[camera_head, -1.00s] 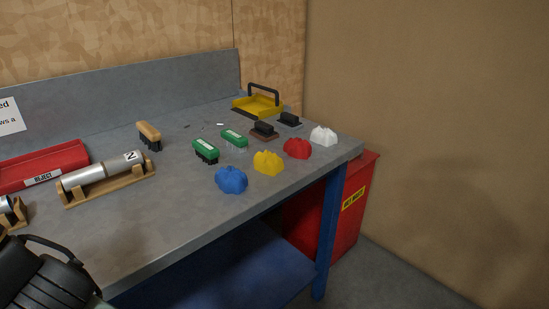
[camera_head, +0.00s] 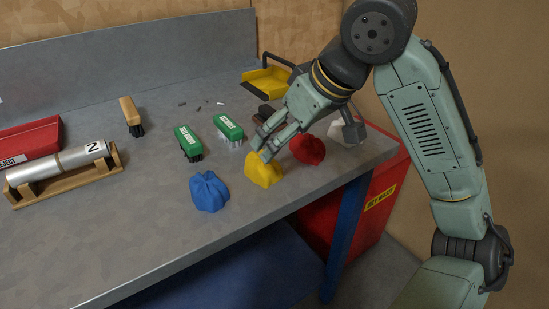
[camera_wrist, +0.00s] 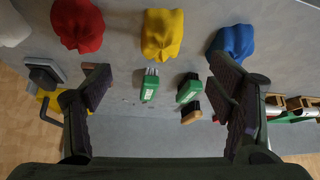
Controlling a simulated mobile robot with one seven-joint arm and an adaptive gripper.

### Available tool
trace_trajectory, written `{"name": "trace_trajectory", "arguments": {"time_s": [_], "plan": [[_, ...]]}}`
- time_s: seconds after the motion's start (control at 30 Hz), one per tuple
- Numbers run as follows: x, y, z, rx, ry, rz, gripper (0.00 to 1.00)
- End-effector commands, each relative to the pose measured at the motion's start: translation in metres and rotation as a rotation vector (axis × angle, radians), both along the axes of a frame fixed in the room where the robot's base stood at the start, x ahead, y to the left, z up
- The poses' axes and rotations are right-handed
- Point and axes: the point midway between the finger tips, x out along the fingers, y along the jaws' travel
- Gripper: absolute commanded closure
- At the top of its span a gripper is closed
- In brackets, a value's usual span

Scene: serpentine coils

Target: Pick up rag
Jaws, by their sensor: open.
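Several crumpled rags lie along the front part of the grey bench. The blue rag (camera_head: 210,192) is leftmost in the head view, then the yellow rag (camera_head: 263,170), the red rag (camera_head: 308,150) and the white rag (camera_head: 346,130), partly hidden by my arm. My gripper (camera_head: 266,144) is open, with its fingertips just above and behind the yellow rag in the head view. In the wrist view, the open fingers (camera_wrist: 166,90) have nothing between them. The yellow rag (camera_wrist: 162,36) shows beyond them at the top middle, with the blue rag (camera_wrist: 232,42) and red rag (camera_wrist: 77,25) to either side.
A wooden brush (camera_head: 131,115), a silver cylinder on a wooden stand (camera_head: 70,160) and a red reject tray (camera_head: 28,145) are left. A yellow pan (camera_head: 267,83) is behind. Bare bench lies front left.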

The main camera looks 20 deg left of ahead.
Motion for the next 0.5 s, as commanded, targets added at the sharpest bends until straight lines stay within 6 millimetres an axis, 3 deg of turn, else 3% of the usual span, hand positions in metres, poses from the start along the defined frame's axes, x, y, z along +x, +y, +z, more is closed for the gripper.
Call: {"name": "trace_trajectory", "arguments": {"time_s": [0.2,0.5], "plan": [[0.008,0.017,-0.03,-0.001,0.003,0.002,0.24],[0.015,0.031,-0.052,0.002,0.002,0.004,0.24]]}}
